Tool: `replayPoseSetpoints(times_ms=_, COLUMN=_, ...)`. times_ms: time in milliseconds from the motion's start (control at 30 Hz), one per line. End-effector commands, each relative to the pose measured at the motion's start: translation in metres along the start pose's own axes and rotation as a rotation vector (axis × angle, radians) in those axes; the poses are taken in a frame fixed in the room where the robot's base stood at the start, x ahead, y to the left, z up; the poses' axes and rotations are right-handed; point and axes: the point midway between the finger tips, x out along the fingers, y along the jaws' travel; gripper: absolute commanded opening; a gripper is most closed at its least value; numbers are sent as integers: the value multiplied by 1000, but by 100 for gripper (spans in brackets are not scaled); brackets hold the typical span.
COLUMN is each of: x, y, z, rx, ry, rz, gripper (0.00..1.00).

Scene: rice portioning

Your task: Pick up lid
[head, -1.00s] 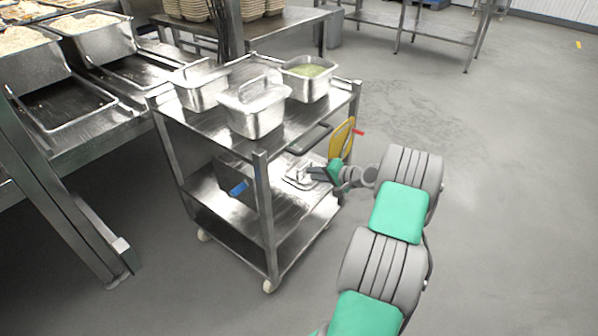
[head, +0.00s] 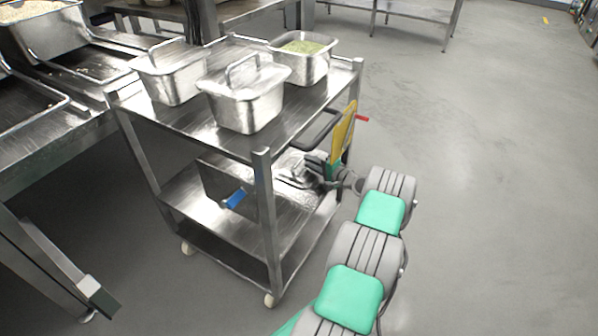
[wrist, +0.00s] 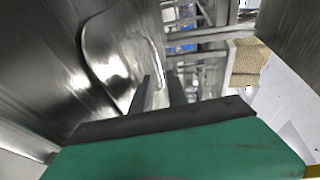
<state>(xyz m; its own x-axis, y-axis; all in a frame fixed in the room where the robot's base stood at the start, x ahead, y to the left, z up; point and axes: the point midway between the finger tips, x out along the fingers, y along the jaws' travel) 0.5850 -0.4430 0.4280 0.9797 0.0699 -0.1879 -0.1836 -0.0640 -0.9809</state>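A loose shiny metal lid (head: 294,174) lies on the middle shelf of the steel cart. Its rounded edge fills the left of the wrist view (wrist: 105,58), and a thin bright bar that looks like its handle (wrist: 157,72) runs near my fingertips. My gripper (head: 312,168) reaches in under the top shelf from the right and is at the lid. In the wrist view, the two dark fingers (wrist: 161,92) stand apart, with the bar between or just beyond them. I cannot tell whether they touch it. My gripper hides part of the lid in the head view.
Two lidded metal containers (head: 245,101) (head: 172,80) and an open one with green contents (head: 303,66) stand on the cart's top shelf (head: 190,122). The top shelf and corner post (head: 265,205) are close around my arm. Floor (head: 480,190) on the right is clear.

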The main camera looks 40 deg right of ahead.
Motion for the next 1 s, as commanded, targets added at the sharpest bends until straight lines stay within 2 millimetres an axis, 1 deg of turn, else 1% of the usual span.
replayPoseSetpoints(times_ms=33, x=10, y=4, z=2, rx=-3, ry=-3, rz=-1, gripper=20)
replayPoseSetpoints(times_ms=100, x=18, y=2, z=2, rx=-2, ry=-2, rz=-1, gripper=20)
replayPoseSetpoints(times_ms=167, x=21, y=1, z=2, rx=-1, ry=-2, rz=0, gripper=20)
replayPoseSetpoints(times_ms=333, x=21, y=0, z=2, rx=-1, ry=-3, rz=0, gripper=20)
replayPoseSetpoints(times_ms=600, x=21, y=0, z=3, rx=-1, ry=-4, rz=0, gripper=0)
replayPoseSetpoints(times_ms=1000, x=21, y=0, z=3, rx=-1, ry=-5, rz=0, gripper=0)
